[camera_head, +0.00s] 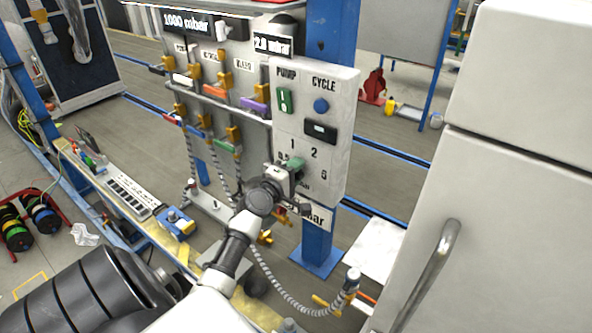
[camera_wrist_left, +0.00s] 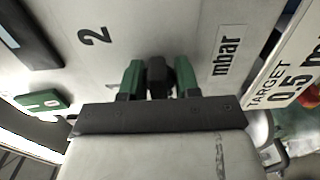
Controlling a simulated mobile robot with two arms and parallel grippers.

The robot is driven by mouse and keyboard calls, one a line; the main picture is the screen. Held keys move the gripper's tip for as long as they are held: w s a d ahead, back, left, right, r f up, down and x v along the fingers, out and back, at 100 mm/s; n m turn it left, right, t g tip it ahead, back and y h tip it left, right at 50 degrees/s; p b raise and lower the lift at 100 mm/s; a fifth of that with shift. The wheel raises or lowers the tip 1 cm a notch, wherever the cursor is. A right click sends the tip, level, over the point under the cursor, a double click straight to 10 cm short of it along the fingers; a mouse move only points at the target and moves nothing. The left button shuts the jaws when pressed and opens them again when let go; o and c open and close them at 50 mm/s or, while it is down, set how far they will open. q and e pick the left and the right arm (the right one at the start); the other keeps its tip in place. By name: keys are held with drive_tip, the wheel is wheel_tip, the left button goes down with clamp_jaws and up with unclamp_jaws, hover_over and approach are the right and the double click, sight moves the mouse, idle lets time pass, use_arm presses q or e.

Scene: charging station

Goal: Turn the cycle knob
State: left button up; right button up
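The pump and cycle panel (camera_head: 342,145) is a pale upright plate with the words PUMP and CYCLE at its top. A blue round part (camera_head: 321,105) sits under the word CYCLE. My left gripper (camera_head: 295,163) is at the panel's lower part, by the printed numbers 1, 2 and 5, and covers what is behind it. In the left wrist view, a dark knob (camera_wrist_left: 158,75) stands between the green fingertips of my left gripper (camera_wrist_left: 159,78). The fingers are close on both sides of it; whether they press on it I cannot tell. My right gripper is not in view.
A green switch (camera_head: 284,100) is under PUMP, and a dark display (camera_head: 320,131) is under the blue part. Coloured valves and hoses are left of the panel. A large white cabinet (camera_head: 510,200) with a metal handle (camera_head: 428,272) stands close on the right.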

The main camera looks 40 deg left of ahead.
use_arm(q)
drive_tip(key=shift+o, duration=0.5)
drive_tip(key=shift+s+f, duration=0.1)
drive_tip(key=shift+s, duration=0.2)
drive_tip(key=s+d+b, duration=0.1)
drive_tip(key=s+b, duration=0.1)
drive_tip(key=s, duration=0.8)
